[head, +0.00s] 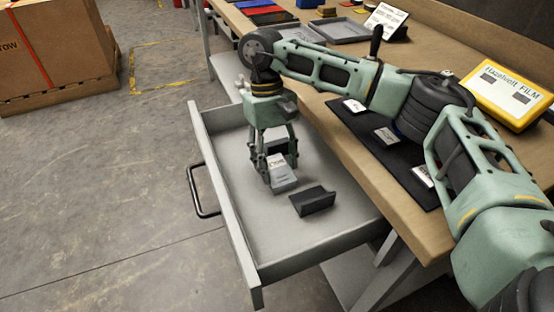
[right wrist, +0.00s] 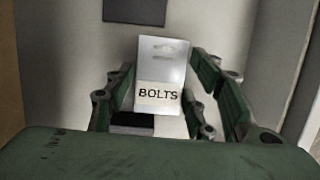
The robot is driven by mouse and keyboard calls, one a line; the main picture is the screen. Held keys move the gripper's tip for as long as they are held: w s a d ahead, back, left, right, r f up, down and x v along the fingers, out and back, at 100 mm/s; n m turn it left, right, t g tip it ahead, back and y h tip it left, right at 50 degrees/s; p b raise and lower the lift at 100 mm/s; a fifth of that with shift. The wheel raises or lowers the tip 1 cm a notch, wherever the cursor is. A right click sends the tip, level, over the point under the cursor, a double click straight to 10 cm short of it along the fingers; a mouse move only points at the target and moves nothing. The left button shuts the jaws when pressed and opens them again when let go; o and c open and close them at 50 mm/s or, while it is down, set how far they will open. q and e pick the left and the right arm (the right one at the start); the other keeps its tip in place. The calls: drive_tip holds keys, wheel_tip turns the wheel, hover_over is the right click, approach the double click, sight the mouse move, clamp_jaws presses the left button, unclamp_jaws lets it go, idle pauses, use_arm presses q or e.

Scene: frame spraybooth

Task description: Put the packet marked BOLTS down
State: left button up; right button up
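The packet marked BOLTS (head: 284,180) is a small pale grey packet with a hang slot and a label. It also shows in the right wrist view (right wrist: 162,60), upright in the picture between the finger pads. A dark holder (head: 313,200) lies in the drawer close to the packet, and another dark piece (right wrist: 132,122) shows behind the fingers. My left gripper is not in view.
The drawer's front wall (head: 222,190) and the wooden bench edge (head: 340,165) flank my right arm. A black mat (head: 400,155) with several small cards and a yellow sign (head: 507,97) are on the bench. The near part of the drawer floor is bare.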

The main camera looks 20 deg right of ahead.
drive_tip(key=shift+o, duration=1.4)
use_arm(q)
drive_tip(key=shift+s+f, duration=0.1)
use_arm(e)
drive_tip(key=shift+r, duration=0.1)
drive_tip(key=shift+r, duration=0.15)
drive_tip(key=shift+p+v, duration=0.55)
drive_tip(key=shift+v, duration=0.3)
drive_tip(key=v, duration=0.6)
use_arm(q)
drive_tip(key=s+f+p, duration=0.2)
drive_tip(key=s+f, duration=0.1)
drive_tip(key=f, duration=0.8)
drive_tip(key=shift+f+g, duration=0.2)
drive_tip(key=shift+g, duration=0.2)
use_arm(e)
wheel_tip(320, 180, up, 5)
hover_over(273, 162)
drive_tip(key=w, duration=0.2)
drive_tip(key=shift+s, duration=0.25)
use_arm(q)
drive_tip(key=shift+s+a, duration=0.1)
